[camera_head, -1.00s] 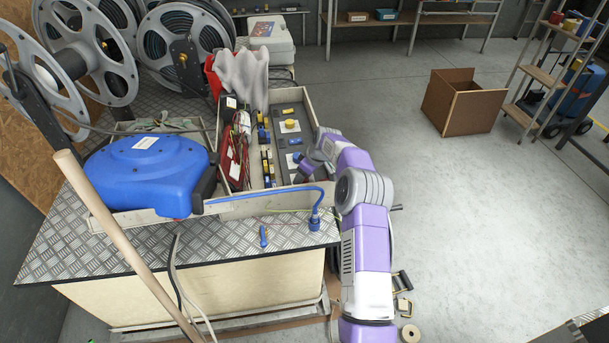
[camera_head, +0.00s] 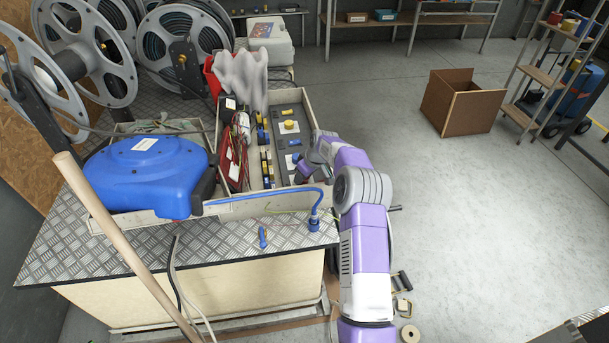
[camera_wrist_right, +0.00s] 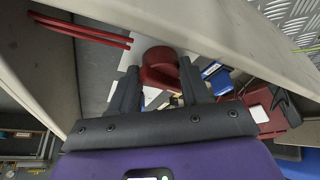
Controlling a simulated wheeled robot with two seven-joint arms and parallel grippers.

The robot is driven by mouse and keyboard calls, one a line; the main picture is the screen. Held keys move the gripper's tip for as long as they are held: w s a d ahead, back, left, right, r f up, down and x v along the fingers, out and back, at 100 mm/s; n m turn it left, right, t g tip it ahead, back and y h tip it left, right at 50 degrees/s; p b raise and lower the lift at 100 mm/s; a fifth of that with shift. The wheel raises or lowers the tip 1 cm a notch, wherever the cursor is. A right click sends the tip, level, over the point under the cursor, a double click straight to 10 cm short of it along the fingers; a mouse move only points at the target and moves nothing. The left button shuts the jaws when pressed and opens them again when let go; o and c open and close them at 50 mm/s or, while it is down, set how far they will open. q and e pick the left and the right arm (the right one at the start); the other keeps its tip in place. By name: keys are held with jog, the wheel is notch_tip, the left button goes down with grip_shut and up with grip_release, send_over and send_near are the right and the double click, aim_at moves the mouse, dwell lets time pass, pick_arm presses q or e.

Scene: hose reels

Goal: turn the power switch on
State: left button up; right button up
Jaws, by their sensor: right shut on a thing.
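A red round knob (camera_wrist_right: 158,56), which looks like the power switch, sits on a grey panel in the right wrist view. My right gripper (camera_wrist_right: 158,78) has its two dark fingers on either side of the knob and is shut on it. In the head view my right gripper (camera_head: 299,163) reaches into the right part of the open tray (camera_head: 262,203) on the bench and hides the red knob. I cannot read any switch position marks. My left gripper is not in view.
The tray walls stand close around my right gripper. A red part with wires (camera_head: 233,165) lies left of the panel. A blue reel (camera_head: 145,175) and a blue hose (camera_head: 270,192) are on the bench's near side. A wooden pole (camera_head: 115,235) leans in front.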

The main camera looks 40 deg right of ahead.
jog(key=m+h, duration=0.1)
jog(key=m, duration=0.1)
jog(key=a+m+p, duration=0.1)
jog(key=m, duration=0.1)
jog(key=shift+w+r+h, duration=0.15)
jog(key=shift+h, duration=0.25)
jog(key=m+h+p, duration=0.1)
jog(key=m, duration=0.2)
jog(key=m+g+p, duration=0.1)
jog(key=m, duration=0.1)
jog(key=shift+w+m+h, duration=0.15)
jog(key=shift+m+h, duration=0.25)
jog(key=m+g+h, duration=0.1)
jog(key=m, duration=0.2)
jog(key=shift+w+a+m+p, duration=0.1)
jog(key=shift+m+p, duration=0.2)
jog(key=shift+p, duration=0.1)
jog(key=shift+m+g, duration=0.5)
jog(key=shift+m, duration=0.9)
jog(key=shift+c, duration=0.2)
jog(key=shift+r, duration=0.1)
